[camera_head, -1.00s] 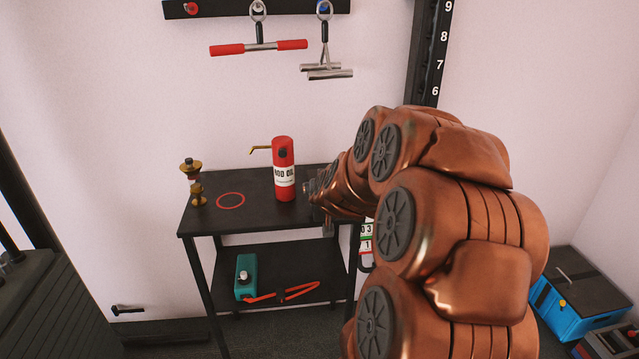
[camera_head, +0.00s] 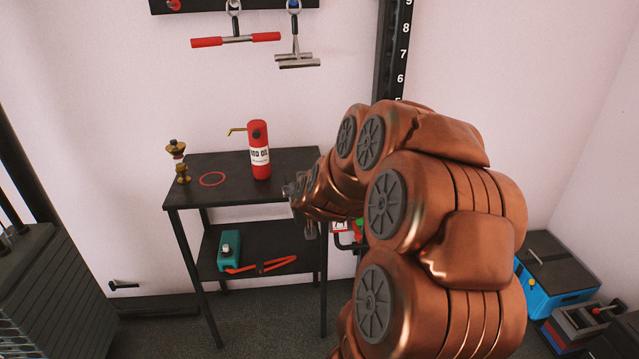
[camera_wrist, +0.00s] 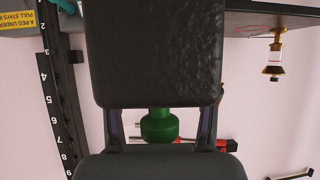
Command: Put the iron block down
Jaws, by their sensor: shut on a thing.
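A large dark, rough-faced iron block (camera_wrist: 160,50) fills the upper middle of the wrist view, which is upside down. My gripper (camera_wrist: 161,110) is shut on it, with a finger along each side of its near end. A green knob-like piece (camera_wrist: 160,126) shows between the fingers; I cannot tell whether it belongs to the block. The arm's end is at the right edge of the black table (camera_head: 235,185).
On the table are a red bottle (camera_head: 259,150), a red ring mark (camera_head: 213,179) and a brass-and-black piece (camera_head: 179,162). The lower shelf holds a teal box (camera_head: 229,250) and red-handled tool (camera_head: 262,267). A numbered black strip (camera_head: 394,50) runs up the wall.

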